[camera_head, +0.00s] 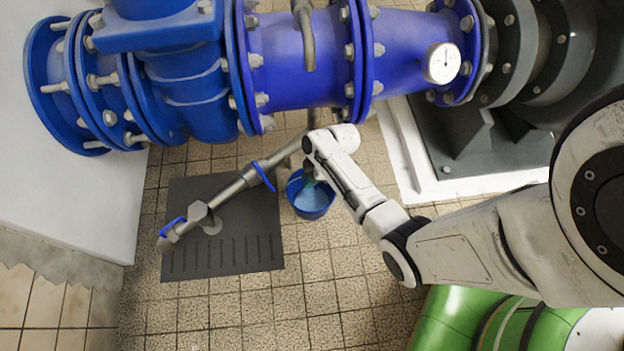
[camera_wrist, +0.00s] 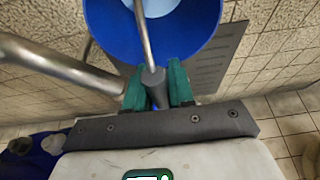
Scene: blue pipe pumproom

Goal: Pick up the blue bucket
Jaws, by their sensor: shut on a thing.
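The blue bucket (camera_head: 311,197) is beside the dark floor plate in the head view, below the blue pipe and under the end of my arm. In the wrist view the bucket (camera_wrist: 190,48) fills the top middle, with its pale blue inside showing. My gripper (camera_wrist: 160,92) has green fingers, which are shut on the grey handle (camera_wrist: 145,40) of the bucket. In the head view my gripper (camera_head: 309,178) is small and partly hidden by my wrist. I cannot tell whether the bucket touches the floor.
The large blue pipe (camera_head: 300,60) with a gauge (camera_head: 442,63) crosses behind. A green machine (camera_head: 450,318) is at the lower right. Tiled floor below the bucket is clear.

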